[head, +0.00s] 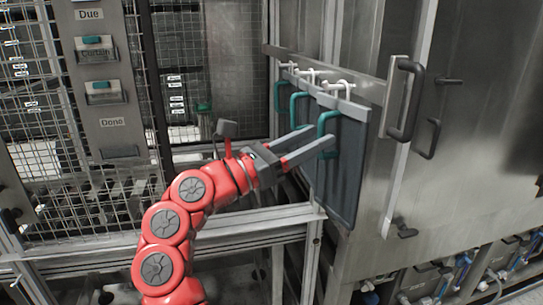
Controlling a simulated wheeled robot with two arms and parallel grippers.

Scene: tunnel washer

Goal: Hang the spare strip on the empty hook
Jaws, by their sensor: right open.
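Several grey strips hang side by side from a metal rail (330,75) in front of the steel machine. The nearest strip (343,175) hangs upright, with a white hook (340,87) at its top and a teal handle (326,118) on its face. Two more teal handles (298,102) show on the strips behind it. My right gripper (323,137) is open, its fingertips at the nearest teal handle. I cannot tell whether they touch it. Other white hooks (312,73) show farther along the rail; I cannot make out which hook is empty. My left gripper is not in view.
A dark door handle (405,98) juts out just right of the strips. A metal frame bar (250,222) runs below my right arm.

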